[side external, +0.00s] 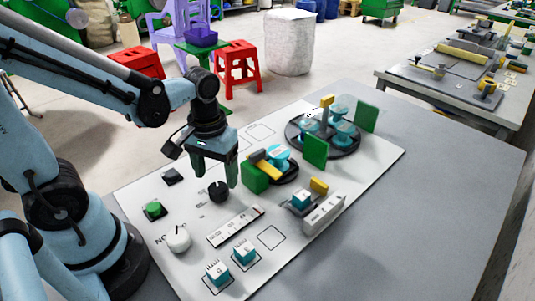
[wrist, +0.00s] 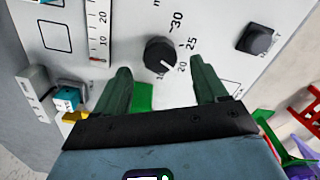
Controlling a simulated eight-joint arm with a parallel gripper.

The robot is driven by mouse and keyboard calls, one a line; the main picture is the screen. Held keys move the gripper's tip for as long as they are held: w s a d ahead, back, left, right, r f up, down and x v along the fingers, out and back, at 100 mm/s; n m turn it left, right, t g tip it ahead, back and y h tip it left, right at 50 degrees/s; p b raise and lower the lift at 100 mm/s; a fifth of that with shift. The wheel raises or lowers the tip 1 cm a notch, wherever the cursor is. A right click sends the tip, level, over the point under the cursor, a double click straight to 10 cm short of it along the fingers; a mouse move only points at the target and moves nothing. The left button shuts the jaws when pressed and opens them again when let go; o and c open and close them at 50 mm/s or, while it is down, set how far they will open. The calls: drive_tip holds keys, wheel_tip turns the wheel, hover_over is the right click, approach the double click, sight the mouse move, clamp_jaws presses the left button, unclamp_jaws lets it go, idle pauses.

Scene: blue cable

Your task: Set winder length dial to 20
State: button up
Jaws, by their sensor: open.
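The black length dial (side external: 218,190) is a round knob on the white panel (side external: 330,150). It also shows in the wrist view (wrist: 160,53), with printed numbers 30, 25 and 20 along its right side. A pale mark on the knob faces lower right, towards the numbers around 20; its exact reading is too small to tell. My gripper (side external: 215,178) is open and empty, pointing down close to the dial. In the wrist view its two green fingers (wrist: 160,66) stand apart on either side of the dial's lower edge, not visibly touching it.
A black square button (side external: 172,176) and a green button (side external: 153,209) lie left of the dial. A printed scale (side external: 235,225) is in front. A green block (side external: 255,178) and yellow bar stand close on the right. The grey table (side external: 430,200) is clear at right.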

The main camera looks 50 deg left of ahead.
sight(221, 185)
wheel_tip(221, 185, up, 9)
drive_tip(key=shift+f, duration=0.2)
idle(0.4)
drive_tip(key=w+m+t, duration=0.1)
drive_tip(key=t, duration=0.1)
drive_tip(key=w+m+t, duration=0.1)
drive_tip(key=m+t, duration=0.1)
drive_tip(key=w+m+t, duration=0.1)
drive_tip(key=t, duration=0.2)
drive_tip(key=shift+f+m, duration=0.3)
drive_tip(key=shift+m, duration=0.1)
